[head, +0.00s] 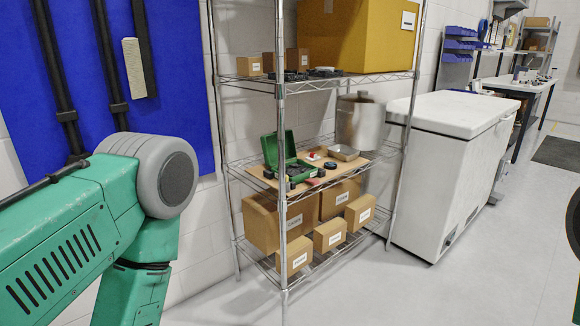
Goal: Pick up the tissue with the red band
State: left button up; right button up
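A small white item with a red part (312,156) lies on the brown board (262,172) on the middle shelf of the wire rack. It may be the tissue with the red band, but it is too small to be sure. My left arm fills the lower left, but its gripper is out of view. A dark, rounded part at the right edge seems to belong to my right arm. My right gripper is not in view. Neither arm is at the shelf.
The wire rack (284,200) holds a green open case (272,152), a metal tray (343,152) and a metal pot (359,122) on its middle shelf. Cardboard boxes (329,236) stand below. A white chest freezer (430,180) stands at right. The floor (480,285) in front is clear.

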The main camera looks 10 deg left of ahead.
aim_at(313, 157)
jog(key=i+u, duration=0.2)
jog(key=u, duration=0.25)
jog(key=i+l+u, duration=0.1)
jog(key=l+u, duration=0.25)
jog(key=u, duration=0.15)
jog(key=l+u, duration=0.75)
jog(key=u, duration=0.2)
